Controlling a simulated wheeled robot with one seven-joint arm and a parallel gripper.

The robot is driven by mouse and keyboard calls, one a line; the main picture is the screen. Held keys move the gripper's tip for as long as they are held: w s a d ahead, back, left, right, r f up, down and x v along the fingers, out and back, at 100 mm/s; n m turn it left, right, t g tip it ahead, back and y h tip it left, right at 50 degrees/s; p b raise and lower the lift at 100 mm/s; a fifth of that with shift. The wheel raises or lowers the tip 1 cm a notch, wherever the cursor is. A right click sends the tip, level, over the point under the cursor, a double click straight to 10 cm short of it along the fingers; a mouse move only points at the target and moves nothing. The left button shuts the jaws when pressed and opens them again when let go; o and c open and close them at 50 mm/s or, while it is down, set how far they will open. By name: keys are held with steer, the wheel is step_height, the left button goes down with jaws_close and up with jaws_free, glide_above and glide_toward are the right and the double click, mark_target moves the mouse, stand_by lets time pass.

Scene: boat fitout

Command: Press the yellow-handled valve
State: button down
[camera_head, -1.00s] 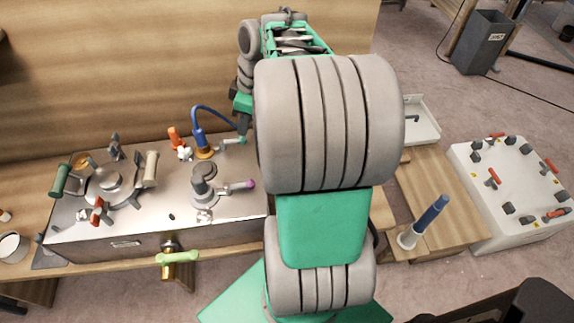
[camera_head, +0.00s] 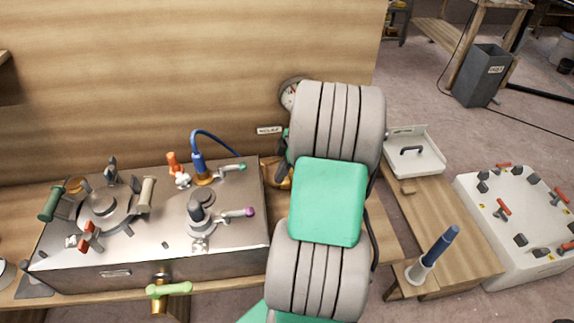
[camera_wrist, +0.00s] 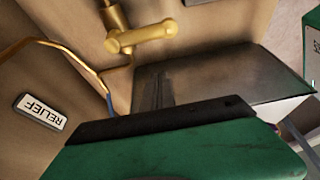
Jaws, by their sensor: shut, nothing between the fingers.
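The yellow-handled valve (camera_wrist: 141,37) shows in the upper middle of the wrist view, with a yellow crossbar handle on a brass-coloured pipe. In the head view, a yellow piece (camera_head: 276,172) shows just right of the steel box, mostly covered by my arm; I cannot tell how much of the valve this is. The green body and dark edge of my gripper (camera_wrist: 156,90) fill the bottom of the wrist view. It is shut and holds nothing. The valve handle is apart from it. The head view hides my gripper behind my arm.
A RELIEF label (camera_wrist: 41,112) is on the wooden wall, and a gauge (camera_head: 290,96) is near it. The steel box (camera_head: 120,250) carries several handles. A valve with a light green handle (camera_head: 168,288) is on its front. A blue-handled tool (camera_head: 437,247) stands right.

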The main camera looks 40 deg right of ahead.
steer(key=shift+s+d+f+p, duration=0.15)
steer(key=shift+s+d+f, duration=0.2)
steer(key=shift+f, duration=0.3)
steer(key=shift+s+d+f+p, duration=0.2)
steer(key=shift+d+f, duration=0.25)
steer(key=shift+f, duration=0.2)
steer(key=shift+s+d+f+p, duration=0.1)
steer(key=shift+s+d+f, duration=0.25)
steer(key=shift+f, duration=0.3)
steer(key=shift+w, duration=0.15)
